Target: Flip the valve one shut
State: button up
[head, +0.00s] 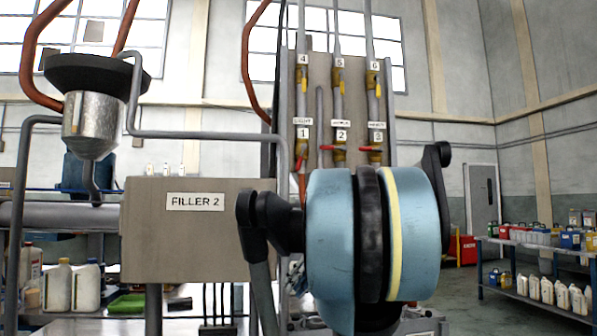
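Valve one (302,152) is on the panel's left pipe, under the label "1". Its red handle (299,164) appears to point down and slightly left, partly along the pipe. My arm's large blue and black joint fills the centre front, just below and right of this valve, and may hide the lower pipe. My gripper does not show in this view, so its place and state cannot be seen.
Valve two (339,154) and valve three (376,155) have red handles lying roughly level. Yellow-handled valves (372,82) sit above them. The "FILLER 2" box (190,245) and a metal hopper (90,125) stand left. Shelves with bottles (545,262) are right.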

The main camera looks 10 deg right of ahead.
jog(key=w+d+r+n+t+y, duration=0.1)
jog(key=w+d+r+y, duration=0.15)
jog(key=w+r, duration=0.55)
jog(key=w+d+r+n+t+y, duration=0.2)
jog(key=w+d+r, duration=0.2)
jog(key=r, duration=0.7)
jog(key=n+t+y, duration=0.3)
jog(key=t, duration=0.1)
send_near(299, 165)
jog(key=x, duration=1)
jog(key=shift+w+r, duration=0.1)
jog(key=shift+w, duration=0.5)
grip_shut()
